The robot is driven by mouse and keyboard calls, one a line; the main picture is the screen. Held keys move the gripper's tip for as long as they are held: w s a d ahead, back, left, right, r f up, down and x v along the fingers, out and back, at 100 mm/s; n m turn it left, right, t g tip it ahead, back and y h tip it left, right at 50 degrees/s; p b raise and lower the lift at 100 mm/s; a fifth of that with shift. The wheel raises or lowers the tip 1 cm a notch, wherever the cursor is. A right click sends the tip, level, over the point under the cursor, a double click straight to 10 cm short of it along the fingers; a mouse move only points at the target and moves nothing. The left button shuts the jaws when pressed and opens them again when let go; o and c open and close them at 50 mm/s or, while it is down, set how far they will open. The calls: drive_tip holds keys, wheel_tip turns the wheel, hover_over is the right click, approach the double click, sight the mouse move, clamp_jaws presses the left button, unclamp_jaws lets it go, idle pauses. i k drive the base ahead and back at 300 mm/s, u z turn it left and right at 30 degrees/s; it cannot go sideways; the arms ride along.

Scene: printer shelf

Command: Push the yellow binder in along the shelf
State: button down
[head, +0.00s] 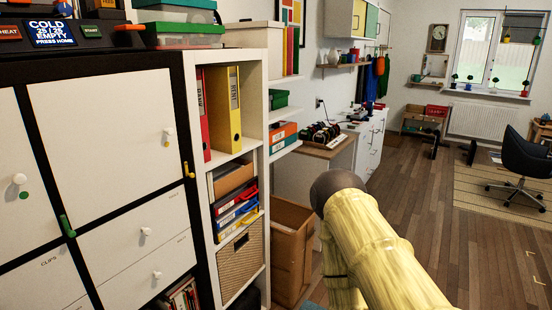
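The yellow binder (221,110) stands upright in the upper open compartment of the white shelf unit (258,134), left of centre in the head view. Its broad left side shows, and its narrow spine with a pale label faces right in the picture. A red binder (202,116) stands upright to its left. I cannot tell exactly how far the yellow binder's spine sits from the shelf's front edge. My gripper is not in view, and nothing visible touches the binder.
A wicker basket (240,262) and stacked coloured folders (236,208) fill lower compartments. A brown cardboard box (291,250) stands on the floor beside the shelf. White-fronted cabinets (105,110) rise at left. Open wooden floor (425,205) lies at right.

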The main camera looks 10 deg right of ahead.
sight(222, 83)
drive_tip(key=z, duration=0.45)
drive_tip(key=k, duration=1)
drive_tip(key=z, duration=0.8)
drive_tip(key=i, duration=1.25)
drive_tip(key=u, duration=0.75)
drive_tip(key=i, duration=1)
drive_tip(key=u, duration=0.8)
